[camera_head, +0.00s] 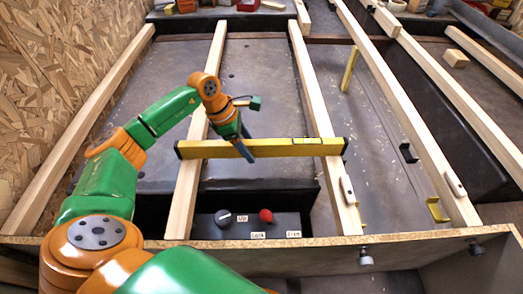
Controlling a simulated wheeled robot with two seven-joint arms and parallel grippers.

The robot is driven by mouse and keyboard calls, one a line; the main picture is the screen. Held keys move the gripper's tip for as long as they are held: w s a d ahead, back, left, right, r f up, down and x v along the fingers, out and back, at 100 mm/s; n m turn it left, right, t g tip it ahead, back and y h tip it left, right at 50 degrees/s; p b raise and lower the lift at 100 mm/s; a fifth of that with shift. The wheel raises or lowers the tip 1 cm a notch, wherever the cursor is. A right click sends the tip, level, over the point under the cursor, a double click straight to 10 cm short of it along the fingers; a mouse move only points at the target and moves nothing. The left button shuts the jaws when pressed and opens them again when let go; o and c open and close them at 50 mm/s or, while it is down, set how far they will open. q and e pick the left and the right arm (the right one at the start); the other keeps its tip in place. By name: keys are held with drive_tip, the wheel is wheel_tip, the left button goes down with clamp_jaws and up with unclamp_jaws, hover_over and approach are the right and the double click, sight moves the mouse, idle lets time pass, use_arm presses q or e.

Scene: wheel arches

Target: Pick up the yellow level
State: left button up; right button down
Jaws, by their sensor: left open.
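The yellow level (290,148) is a long yellow bar with dark end caps and vials towards its right end. It lies crosswise over two wooden beams. My left gripper (246,150) is above the level's middle-left part, pointing down, with its blue fingers at the level. The fingers overlap the bar in the picture; I cannot tell whether they touch it. The gripper is open. My right gripper is not in view.
Long wooden beams (312,80) run away from me over a grey surface. A control box (250,224) with a dark knob and a red knob sits below the level. A chipboard wall (60,80) stands on the left. A small wood block (456,58) lies at the right.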

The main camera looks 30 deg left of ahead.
use_arm(q)
drive_tip(key=shift+r, duration=0.1)
clamp_jaws()
idle(1.2)
